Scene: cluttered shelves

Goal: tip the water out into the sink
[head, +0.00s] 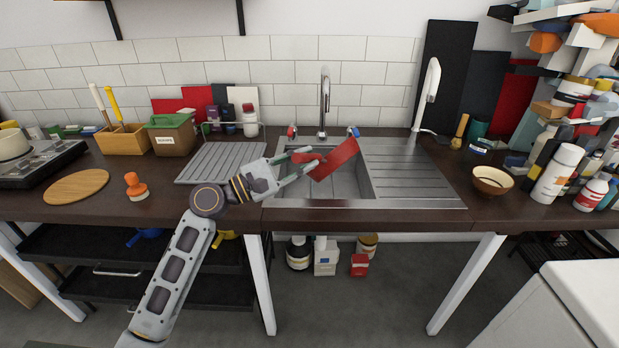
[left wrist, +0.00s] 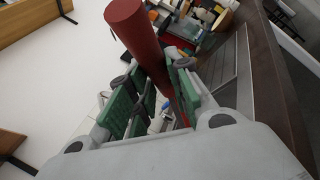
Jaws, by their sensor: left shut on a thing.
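My left gripper (head: 309,161) reaches in from the left over the sink (head: 348,188). It is shut on a red cup-like cylinder (head: 338,158), held above the basin, tilted, with its right end higher in the head view. In the left wrist view the red cylinder (left wrist: 138,28) lies between the green-padded fingers of the gripper (left wrist: 158,98). Its opening is not clearly visible and I cannot see any water in it or flowing from it. The chrome tap (head: 324,100) stands behind the basin. My right gripper is not in view.
A ribbed drainboard (head: 408,180) lies right of the basin and a grey drying mat (head: 222,162) left of it. A brown bowl (head: 492,181) and crowded bottles stand at the right. An orange-handled brush (head: 136,188) and round wooden board (head: 77,186) are at the left.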

